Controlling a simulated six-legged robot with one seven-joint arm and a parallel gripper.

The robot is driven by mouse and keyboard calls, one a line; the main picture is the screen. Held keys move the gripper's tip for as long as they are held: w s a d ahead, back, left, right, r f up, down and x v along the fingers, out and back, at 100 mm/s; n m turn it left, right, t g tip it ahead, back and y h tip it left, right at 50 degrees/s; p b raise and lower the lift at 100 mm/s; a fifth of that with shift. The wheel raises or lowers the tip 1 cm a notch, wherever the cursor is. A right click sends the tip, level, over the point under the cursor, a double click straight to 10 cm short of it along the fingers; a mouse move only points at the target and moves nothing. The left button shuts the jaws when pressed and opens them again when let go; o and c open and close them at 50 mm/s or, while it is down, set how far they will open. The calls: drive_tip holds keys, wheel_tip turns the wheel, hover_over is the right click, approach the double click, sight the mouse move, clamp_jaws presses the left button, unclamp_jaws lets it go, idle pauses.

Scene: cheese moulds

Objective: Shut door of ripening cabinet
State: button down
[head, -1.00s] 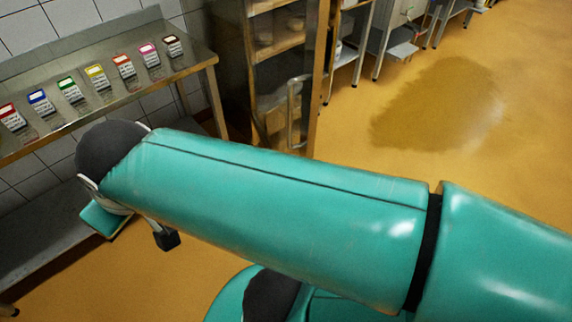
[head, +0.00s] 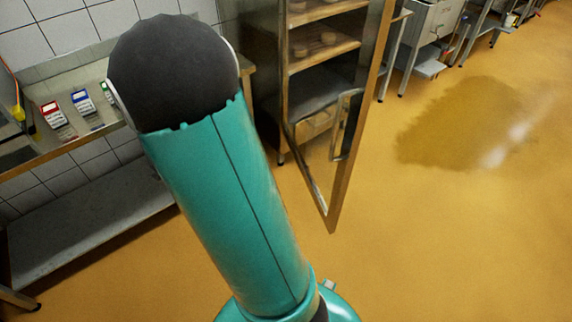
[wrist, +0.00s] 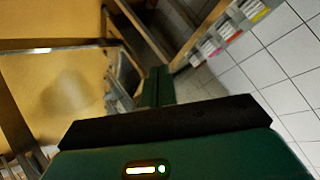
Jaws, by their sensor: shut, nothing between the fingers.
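The ripening cabinet (head: 326,47) has wooden shelves with pale round cheeses and stands beyond my arm in the head view. Its glass door (head: 362,130) in a wooden frame stands open, swung out towards me. A metal handle (head: 339,130) is on the door, near the free edge. In the head view my arm hides my gripper. In the wrist view my gripper (wrist: 157,78) is shut and empty. Dark bars and a shiny rail show left of it there; I cannot tell whether they belong to the door.
The cards also show in the wrist view (wrist: 226,31). A wet patch (head: 470,125) lies on the open yellow floor at right.

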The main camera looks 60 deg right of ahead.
drive_tip(key=s+d+f+m+g+h, duration=0.45)
drive_tip(key=s+d+f+g, duration=0.4)
drive_tip(key=s, duration=0.35)
drive_tip(key=m+g, duration=0.5)
drive_tip(key=g, duration=0.5)
approach(343, 175)
drive_tip(key=shift+n+y, duration=0.25)
drive_tip(key=x, duration=0.6)
drive_tip(key=shift+s+d+r, duration=0.25)
drive_tip(key=shift+d+r, duration=0.05)
drive_tip(key=shift+d, duration=0.05)
